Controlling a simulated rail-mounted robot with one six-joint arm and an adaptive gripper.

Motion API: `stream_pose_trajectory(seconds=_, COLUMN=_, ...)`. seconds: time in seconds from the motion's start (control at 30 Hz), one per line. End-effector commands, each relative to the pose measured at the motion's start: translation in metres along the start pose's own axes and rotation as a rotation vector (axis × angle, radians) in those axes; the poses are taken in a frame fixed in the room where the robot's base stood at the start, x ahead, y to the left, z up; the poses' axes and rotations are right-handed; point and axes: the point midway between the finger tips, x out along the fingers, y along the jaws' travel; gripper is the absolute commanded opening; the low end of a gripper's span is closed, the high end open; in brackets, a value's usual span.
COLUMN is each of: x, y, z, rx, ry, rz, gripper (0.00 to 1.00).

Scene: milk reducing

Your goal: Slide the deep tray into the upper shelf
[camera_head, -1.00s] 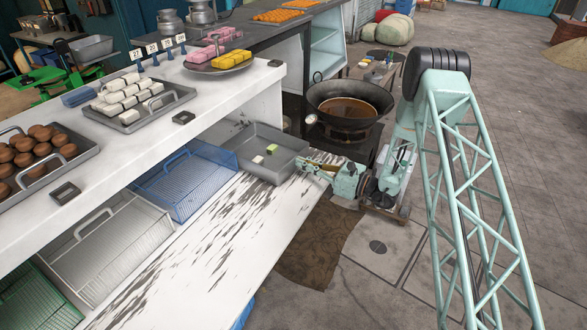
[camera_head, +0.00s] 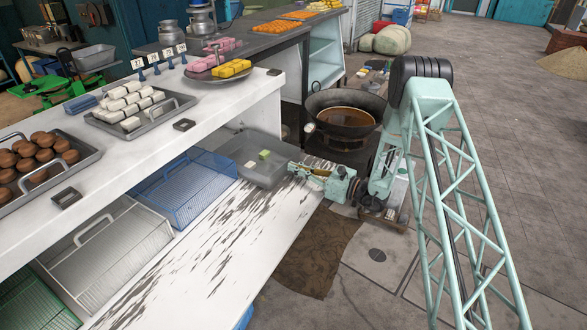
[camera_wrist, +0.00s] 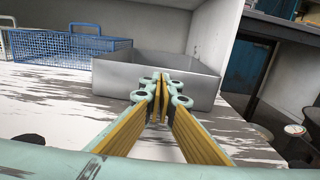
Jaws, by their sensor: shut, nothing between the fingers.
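The deep tray (camera_head: 262,178) is a grey, high-walled metal tray on the worn white shelf (camera_head: 215,235) under the counter top. A small green piece and a small pale piece lie in it. In the wrist view its near wall (camera_wrist: 120,82) faces me, beside a grey upright panel on the right. My gripper (camera_head: 291,166) is shut and empty, its fingertips at the tray's near wall. In the wrist view the closed fingertips (camera_wrist: 161,80) point at that wall's middle; whether they touch it I cannot tell. The tray's far end is partly hidden under the counter top.
A blue wire basket (camera_head: 185,187) stands left of the tray, then a white wire basket (camera_head: 105,255) and a green one (camera_head: 38,305). The counter top (camera_head: 120,160) overhangs them. A wok (camera_head: 345,112) stands behind my arm. The shelf's front part is clear.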

Motion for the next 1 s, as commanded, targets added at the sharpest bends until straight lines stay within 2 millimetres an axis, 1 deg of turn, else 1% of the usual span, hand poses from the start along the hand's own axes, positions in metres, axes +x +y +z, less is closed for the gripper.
stream_pose_trajectory(seconds=0.27, x=-0.023, y=0.002, z=0.000, rx=0.000, ry=0.001, rz=0.002, gripper=0.00)
stream_pose_trajectory(seconds=0.7, x=-0.080, y=0.002, z=0.001, rx=0.002, ry=0.000, rz=0.002, gripper=0.00)
stream_pose_trajectory(seconds=1.0, x=-0.114, y=0.002, z=0.000, rx=0.001, ry=0.000, rz=0.004, gripper=0.00)
